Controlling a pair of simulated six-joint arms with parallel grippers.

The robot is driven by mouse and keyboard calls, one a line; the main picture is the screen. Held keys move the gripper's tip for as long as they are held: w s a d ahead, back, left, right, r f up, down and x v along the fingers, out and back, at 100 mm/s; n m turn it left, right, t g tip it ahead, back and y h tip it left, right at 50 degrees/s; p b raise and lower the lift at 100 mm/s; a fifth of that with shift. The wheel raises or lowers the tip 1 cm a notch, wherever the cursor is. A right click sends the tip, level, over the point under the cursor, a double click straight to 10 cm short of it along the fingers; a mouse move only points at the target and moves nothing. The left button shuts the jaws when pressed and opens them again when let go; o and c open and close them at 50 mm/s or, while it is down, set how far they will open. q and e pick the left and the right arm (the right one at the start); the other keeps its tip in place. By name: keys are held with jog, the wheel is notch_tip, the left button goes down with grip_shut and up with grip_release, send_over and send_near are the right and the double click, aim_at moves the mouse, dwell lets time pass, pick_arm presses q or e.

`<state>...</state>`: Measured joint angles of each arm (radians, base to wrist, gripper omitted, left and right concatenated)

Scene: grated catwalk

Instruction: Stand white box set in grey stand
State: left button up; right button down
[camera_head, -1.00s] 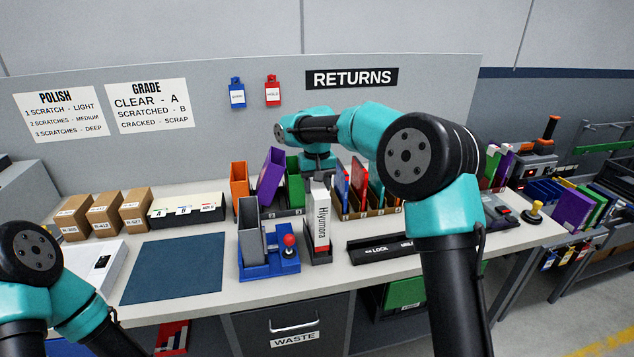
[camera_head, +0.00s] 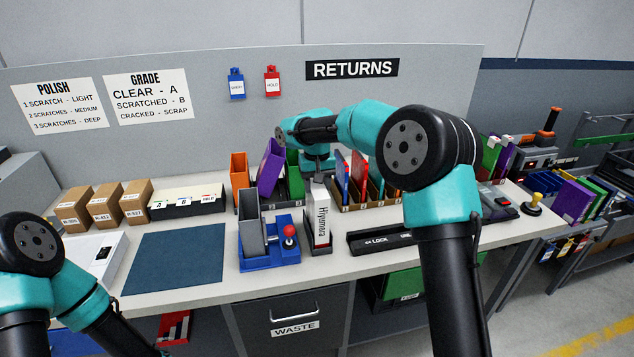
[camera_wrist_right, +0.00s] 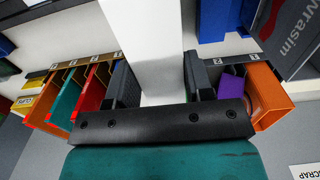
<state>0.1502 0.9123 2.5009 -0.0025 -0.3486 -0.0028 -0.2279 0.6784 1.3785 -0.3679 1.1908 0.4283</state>
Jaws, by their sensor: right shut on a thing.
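The white box (camera_head: 321,218), with "Hiyumora" on its spine, is upright near the middle of the bench. The narrow dark grey stand (camera_head: 320,250) is at its foot. The box's lower end is in or just above the stand; I cannot tell whether it rests on the bottom. My right gripper (camera_head: 319,178) is at the top of the box, partly hidden by its own arm. In the right wrist view both fingers (camera_wrist_right: 162,82) are shut on the white box (camera_wrist_right: 150,35). My left arm shows at lower left, its gripper outside the view.
A blue fixture (camera_head: 268,258) with a grey case and red knob stands close left of the stand. Orange, purple and green cases (camera_head: 271,168) are behind it, and a sorting rack (camera_head: 372,200) is behind right. A black tray (camera_head: 378,240) lies right. The blue mat (camera_head: 175,258) is clear.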

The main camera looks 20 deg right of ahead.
jog(key=shift+f, duration=0.7)
grip_release()
dwell(0.6)
jog(key=shift+r, duration=4)
jog(key=shift+s+f, duration=0.1)
